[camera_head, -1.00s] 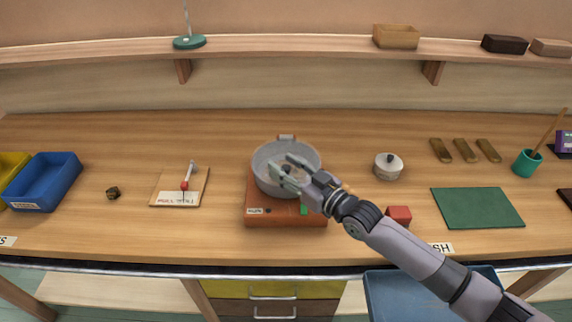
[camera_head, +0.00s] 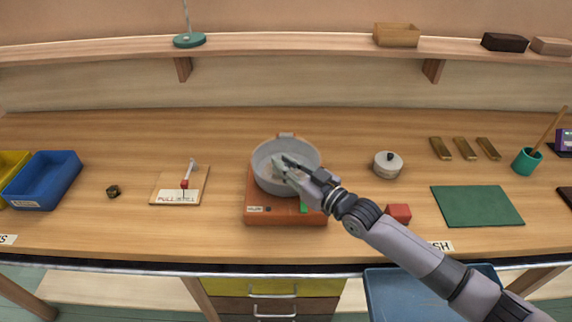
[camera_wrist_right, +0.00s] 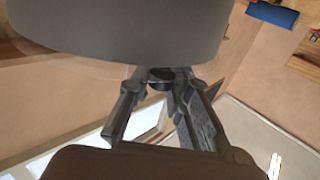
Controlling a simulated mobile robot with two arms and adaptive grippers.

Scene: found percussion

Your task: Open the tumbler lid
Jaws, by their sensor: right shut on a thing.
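The tumbler (camera_head: 262,178) is a round grey drum on an orange base (camera_head: 270,217). Its pale round lid (camera_head: 268,150) lies on top, with a small hinge-like block at the back rim. My right gripper (camera_head: 281,163) reaches in from the lower right over the lid and is shut on the dark knob at its middle, which it mostly hides in the head view. In the right wrist view the dark knob (camera_wrist_right: 160,76) sits between the fingertips, under the big grey drum (camera_wrist_right: 120,30). The lid looks flat on the drum. My left gripper is out of view.
A small lidded pot (camera_head: 388,167) and a red cube (camera_head: 398,214) stand right of the tumbler. A green mat (camera_head: 477,206) is further right. A shelf (camera_head: 290,45) runs behind; the bench behind the tumbler is clear.

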